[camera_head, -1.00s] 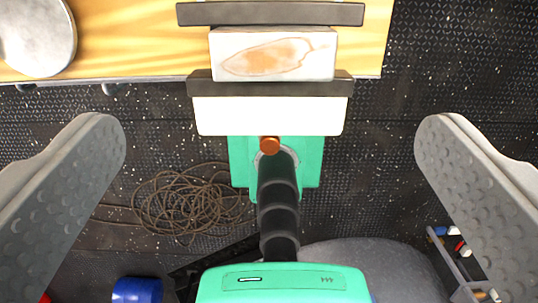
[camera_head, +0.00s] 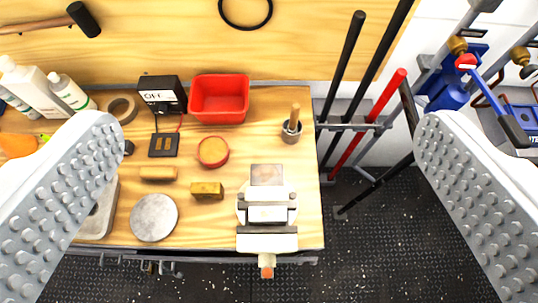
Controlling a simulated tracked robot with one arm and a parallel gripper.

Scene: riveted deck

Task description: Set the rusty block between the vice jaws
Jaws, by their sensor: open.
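A mottled yellow-brown block (camera_head: 207,190), the closest match to the rusty block, rests on the wooden bench just left of the vice. The pale vice (camera_head: 267,242) stands at the bench's front right edge, with dark jaw strips and an orange-ended screw below. A pale piece (camera_head: 267,214) shows between the jaws; I cannot tell whether it is loose or part of the vice. My gripper (camera_head: 268,170) is open, its studded grey fingers wide apart at both picture sides, with nothing between them. The left finger hides part of the bench.
A round grey disc (camera_head: 154,217), a tan block (camera_head: 158,173), a round red-rimmed tin (camera_head: 213,152) and a red bin (camera_head: 219,98) share the bench. A small cup (camera_head: 291,131) stands behind the vice. Long-handled tools (camera_head: 366,125) stand right of the bench. Dark floor lies in front.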

